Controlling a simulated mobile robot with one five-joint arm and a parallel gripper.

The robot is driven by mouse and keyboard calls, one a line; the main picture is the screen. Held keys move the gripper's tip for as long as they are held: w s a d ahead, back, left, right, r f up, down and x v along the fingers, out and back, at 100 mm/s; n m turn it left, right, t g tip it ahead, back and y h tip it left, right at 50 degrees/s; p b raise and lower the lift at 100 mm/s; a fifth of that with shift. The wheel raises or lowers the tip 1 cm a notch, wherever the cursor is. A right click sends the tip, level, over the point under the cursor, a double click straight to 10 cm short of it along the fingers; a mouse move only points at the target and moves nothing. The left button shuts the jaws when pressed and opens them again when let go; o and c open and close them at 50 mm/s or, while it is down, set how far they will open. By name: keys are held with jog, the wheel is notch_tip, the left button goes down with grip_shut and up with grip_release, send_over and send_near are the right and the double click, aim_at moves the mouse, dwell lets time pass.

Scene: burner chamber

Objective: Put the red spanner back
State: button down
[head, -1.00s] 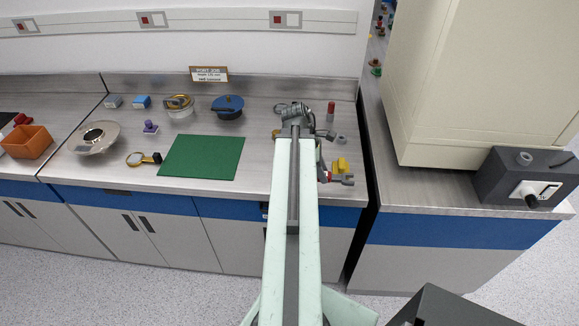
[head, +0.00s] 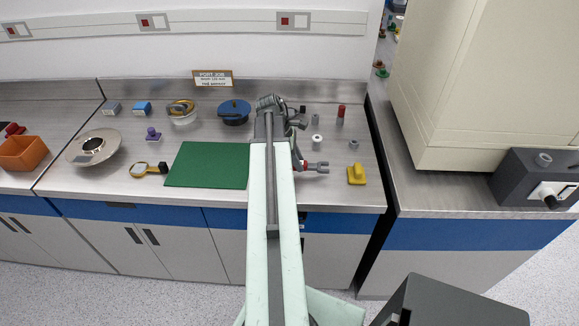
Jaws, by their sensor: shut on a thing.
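The red spanner (head: 315,167) shows its grey open-ended jaw and a bit of red to the right of my arm, over the front of the middle bench. The rest of it is hidden behind my arm. My gripper (head: 298,152) hangs down from the wrist, mostly hidden by the arm, and is shut on the spanner. I cannot tell how high the spanner is above the bench top.
A yellow block (head: 356,176), a white cylinder (head: 316,143), a grey nut (head: 354,144) and a red-topped cylinder (head: 340,117) stand right of the arm. A green mat (head: 207,165) lies left. A large cream cabinet (head: 465,85) stands on the right bench.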

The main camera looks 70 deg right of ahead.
jog(key=b+x, duration=0.1)
jog(key=x, duration=0.2)
jog(key=shift+f, duration=0.2)
jog(key=shift+s+a, duration=0.1)
jog(key=shift+s, duration=0.15)
jog(key=shift+w+a+r, duration=0.1)
jog(key=shift+w+r, duration=0.05)
jog(key=shift+w, duration=0.4)
jog(key=shift+s, duration=0.1)
jog(key=c, duration=1.5)
grip_release()
jog(key=o, duration=0.4)
jog(key=shift+o, duration=0.2)
